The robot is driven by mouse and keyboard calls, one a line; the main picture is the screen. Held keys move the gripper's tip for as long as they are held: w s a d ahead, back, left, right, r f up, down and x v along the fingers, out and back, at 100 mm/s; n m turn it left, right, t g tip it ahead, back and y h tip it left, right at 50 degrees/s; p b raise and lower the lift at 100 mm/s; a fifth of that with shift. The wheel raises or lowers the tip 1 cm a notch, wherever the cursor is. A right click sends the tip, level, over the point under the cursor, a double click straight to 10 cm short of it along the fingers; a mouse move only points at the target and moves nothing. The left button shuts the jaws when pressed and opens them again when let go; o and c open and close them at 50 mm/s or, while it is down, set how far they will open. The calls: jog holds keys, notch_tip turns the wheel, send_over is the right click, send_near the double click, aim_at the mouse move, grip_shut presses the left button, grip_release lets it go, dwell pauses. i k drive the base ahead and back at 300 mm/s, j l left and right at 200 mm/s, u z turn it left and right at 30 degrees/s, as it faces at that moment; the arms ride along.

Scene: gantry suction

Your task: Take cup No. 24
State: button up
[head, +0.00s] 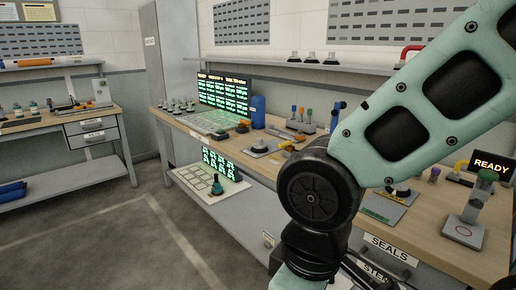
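Several small dark-and-pale cups (178,105) stand in a group at the far left end of the long wooden bench. Three more cups (312,57) stand on the shelf above it. Their numbers are too small to read, so I cannot tell which is No. 24. My arm crosses the right half of the view and hides part of the bench. Thin dark parts at the bottom edge, beside my arm, may belong to my gripper; its fingertips do not show clearly.
A green-lit display (224,94) stands on the bench behind a pale keyboard-like panel (208,122). A white board (208,184) lies on the lower shelf. A blue cylinder (257,112) stands on the bench. A second bench (60,122) is at left. The floor (130,235) between is clear.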

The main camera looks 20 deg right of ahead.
aim_at(259, 147)
jog(key=z, duration=0.35)
jog(key=i+j+z, duration=0.2)
jog(key=z, duration=0.2)
jog(key=i+j+z, duration=0.2)
jog(key=j+z, duration=0.2)
jog(key=i+j+z, duration=0.1)
jog(key=j, duration=0.3)
jog(key=i+j+z, duration=0.1)
jog(key=j, duration=0.35)
jog(key=i+j+z, duration=0.1)
jog(key=j, duration=0.35)
jog(key=i+j+z, duration=0.1)
jog(key=j, duration=0.35)
jog(key=i+j+z, duration=0.1)
jog(key=j, duration=0.35)
jog(key=i+j, duration=0.1)
jog(key=j, duration=0.3)
jog(key=i+j, duration=0.1)
jog(key=j, duration=0.25)
jog(key=i+j, duration=0.15)
jog(key=j, duration=0.25)
